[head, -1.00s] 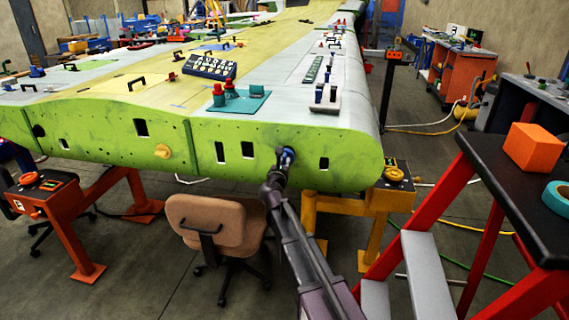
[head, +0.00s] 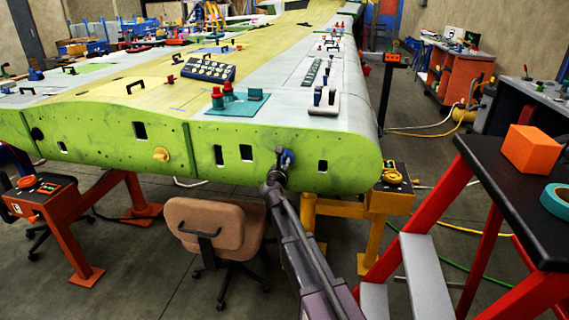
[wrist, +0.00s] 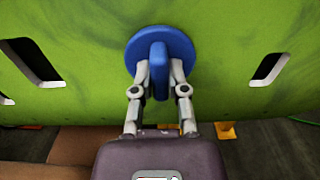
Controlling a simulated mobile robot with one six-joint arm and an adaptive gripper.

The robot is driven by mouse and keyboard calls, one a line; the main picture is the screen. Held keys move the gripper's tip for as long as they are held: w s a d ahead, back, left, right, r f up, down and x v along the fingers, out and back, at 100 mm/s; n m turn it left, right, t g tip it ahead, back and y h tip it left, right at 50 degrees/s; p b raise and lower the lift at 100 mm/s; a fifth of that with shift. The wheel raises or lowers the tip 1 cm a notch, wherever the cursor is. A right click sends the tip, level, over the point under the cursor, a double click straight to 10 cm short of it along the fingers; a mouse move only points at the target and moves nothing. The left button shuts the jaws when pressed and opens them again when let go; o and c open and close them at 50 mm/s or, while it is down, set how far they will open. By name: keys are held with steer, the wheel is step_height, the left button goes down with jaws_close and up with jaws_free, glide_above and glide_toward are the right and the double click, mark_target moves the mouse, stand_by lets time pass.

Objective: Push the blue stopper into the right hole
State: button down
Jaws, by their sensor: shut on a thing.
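The blue stopper (wrist: 178,46) is a round disc with an upright grip tab. In the wrist view its disc is against, or very close to, the green end face of the wing (wrist: 225,40). My gripper (wrist: 159,80) is shut on the tab, one finger on each side. The disc hides whatever is behind it, so I cannot tell how deep the stopper sits. In the head view the stopper (head: 288,158) shows at the right part of the green face (head: 350,150), mostly behind my gripper (head: 279,165). A yellow stopper (head: 161,155) sits further left on the face.
A tan chair (head: 215,222) stands below the wing, left of my arm. A red step ladder (head: 425,215) with a black top stands at the right. Orange and yellow stands (head: 376,205) support the wing.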

steer(key=shift+w+d, duration=0.15)
steer(key=shift+w, duration=0.65)
steer(key=c, duration=0.6)
jaws_free()
steer(key=shift+s, duration=0.1)
steer(key=s, duration=0.4)
steer(key=s+a, duration=0.1)
steer(key=s, duration=0.2)
steer(key=s+a, duration=0.1)
steer(key=s, duration=0.3)
steer(key=shift+s+a, duration=0.2)
steer(key=shift+s, duration=0.1)
